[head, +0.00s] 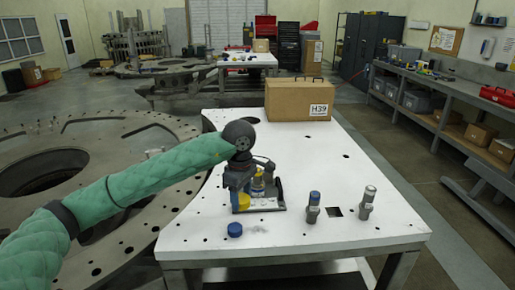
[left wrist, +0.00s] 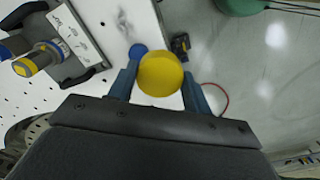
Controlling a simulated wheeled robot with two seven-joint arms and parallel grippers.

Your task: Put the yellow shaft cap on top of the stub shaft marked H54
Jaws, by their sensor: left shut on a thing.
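My left gripper (left wrist: 160,88) is shut on the yellow shaft cap (left wrist: 160,74), which sits between its two blue fingers in the left wrist view. In the head view my left gripper (head: 243,203) is over the white table, beside a dark fixture. Two stub shafts stand upright right of it: one with a blue top (head: 314,199) and one with a grey top (head: 369,194). I cannot read H54 on anything. A banded yellow and blue shaft (left wrist: 35,60) shows on the fixture in the left wrist view. My right gripper is not in view.
A blue cap (head: 235,230) lies on the white table (head: 300,160) near its front. A cardboard-coloured case (head: 298,100) labelled H39 stands at the back. The table's middle right is clear.

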